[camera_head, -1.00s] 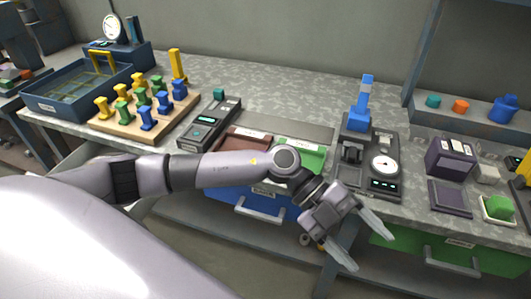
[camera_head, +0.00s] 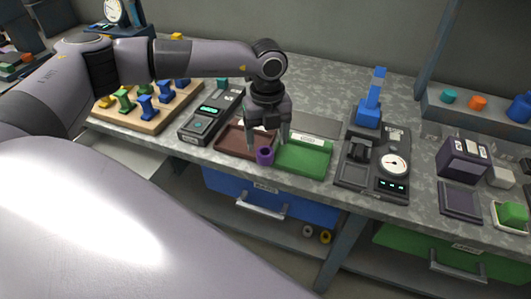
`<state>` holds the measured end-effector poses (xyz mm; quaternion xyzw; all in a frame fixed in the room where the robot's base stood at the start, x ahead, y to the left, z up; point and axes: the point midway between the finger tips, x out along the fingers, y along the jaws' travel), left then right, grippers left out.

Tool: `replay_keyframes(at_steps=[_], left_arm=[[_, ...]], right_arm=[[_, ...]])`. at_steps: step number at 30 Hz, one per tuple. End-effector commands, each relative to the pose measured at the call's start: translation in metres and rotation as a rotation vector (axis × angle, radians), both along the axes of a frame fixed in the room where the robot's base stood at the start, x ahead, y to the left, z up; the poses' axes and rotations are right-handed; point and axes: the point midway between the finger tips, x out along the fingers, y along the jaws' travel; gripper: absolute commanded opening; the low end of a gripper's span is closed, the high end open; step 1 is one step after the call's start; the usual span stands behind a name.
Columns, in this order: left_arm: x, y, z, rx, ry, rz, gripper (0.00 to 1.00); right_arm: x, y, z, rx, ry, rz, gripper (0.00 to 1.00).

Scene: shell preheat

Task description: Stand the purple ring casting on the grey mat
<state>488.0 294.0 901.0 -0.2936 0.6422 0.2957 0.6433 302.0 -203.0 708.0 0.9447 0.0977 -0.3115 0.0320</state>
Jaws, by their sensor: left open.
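The purple ring casting (camera_head: 265,157) sits at the front of the brown tray (camera_head: 232,150), by its right edge and next to the green tray (camera_head: 307,160). Its hole shows at the top. My left gripper (camera_head: 267,146) points down just above and behind it, with open fingers to either side of the ring as seen here. I cannot tell whether they touch it. A flat grey strip (camera_head: 318,126) behind the trays looks like the grey mat; my gripper hides part of it. My right gripper is not in view.
A dark device (camera_head: 209,118) stands left of the trays, and a gauge unit with a blue lever (camera_head: 372,98) stands right. A wooden board (camera_head: 127,117) holds blue, green and yellow pieces. A purple box (camera_head: 463,157) and dark pad (camera_head: 460,200) are at right.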

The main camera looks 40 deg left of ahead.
Motion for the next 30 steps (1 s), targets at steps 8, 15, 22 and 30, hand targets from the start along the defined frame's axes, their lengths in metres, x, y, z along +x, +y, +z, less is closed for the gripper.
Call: replay_keyframes(at_steps=[8, 15, 22, 30], left_arm=[[-0.005, 0.002, -0.039, -0.001, 0.002, -0.002, 0.73], [-0.004, 0.002, -0.044, -0.003, 0.000, -0.002, 0.73], [-0.004, 0.002, -0.044, -0.004, 0.000, -0.002, 0.18], [-0.004, 0.002, -0.043, -0.004, 0.000, -0.002, 0.06]], right_arm=[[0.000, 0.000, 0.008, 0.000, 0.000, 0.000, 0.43], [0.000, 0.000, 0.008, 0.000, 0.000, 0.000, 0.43], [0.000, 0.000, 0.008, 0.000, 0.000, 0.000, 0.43], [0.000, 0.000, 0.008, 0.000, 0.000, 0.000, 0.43]])
